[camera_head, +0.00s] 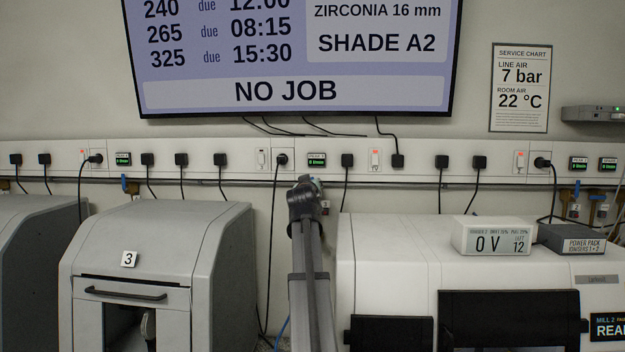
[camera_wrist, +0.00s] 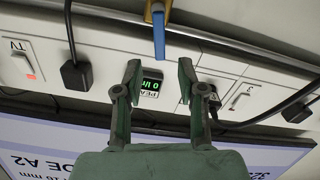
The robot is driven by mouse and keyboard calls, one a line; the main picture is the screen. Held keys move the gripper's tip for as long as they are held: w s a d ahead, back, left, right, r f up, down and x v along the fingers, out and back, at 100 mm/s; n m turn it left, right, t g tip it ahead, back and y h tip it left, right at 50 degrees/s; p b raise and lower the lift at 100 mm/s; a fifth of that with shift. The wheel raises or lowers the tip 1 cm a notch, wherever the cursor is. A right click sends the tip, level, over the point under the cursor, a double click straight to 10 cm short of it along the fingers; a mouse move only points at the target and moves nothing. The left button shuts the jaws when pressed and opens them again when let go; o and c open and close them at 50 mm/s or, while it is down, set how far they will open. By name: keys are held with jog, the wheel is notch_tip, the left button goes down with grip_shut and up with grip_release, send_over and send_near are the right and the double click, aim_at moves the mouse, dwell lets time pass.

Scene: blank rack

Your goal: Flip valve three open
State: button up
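In the wrist view, which looks upside down, a valve with a flat blue lever (camera_wrist: 159,38) and brass-coloured body sits by the grey pipe. Its lever points toward the wall panel. My gripper (camera_wrist: 159,76) is open, with two dark green fingers apart and nothing between them. The lever tip lies in line with the gap, just beyond the fingertips; I cannot tell the depth. In the head view my gripper (camera_head: 309,183) is at the wall below the panel, and my arm hides this valve.
A small green-lit display (camera_wrist: 152,84) is behind the finger gap. Plugs (camera_wrist: 76,73) and a black cable (camera_wrist: 268,118) are close to either side. Other blue-handled valves (camera_head: 130,185) line the pipe. Grey machine 3 (camera_head: 150,240) and a white machine (camera_head: 400,270) flank my arm.

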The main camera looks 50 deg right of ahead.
jog(key=shift+p+x, duration=0.6)
jog(key=shift+x, duration=2.2)
grip_shut()
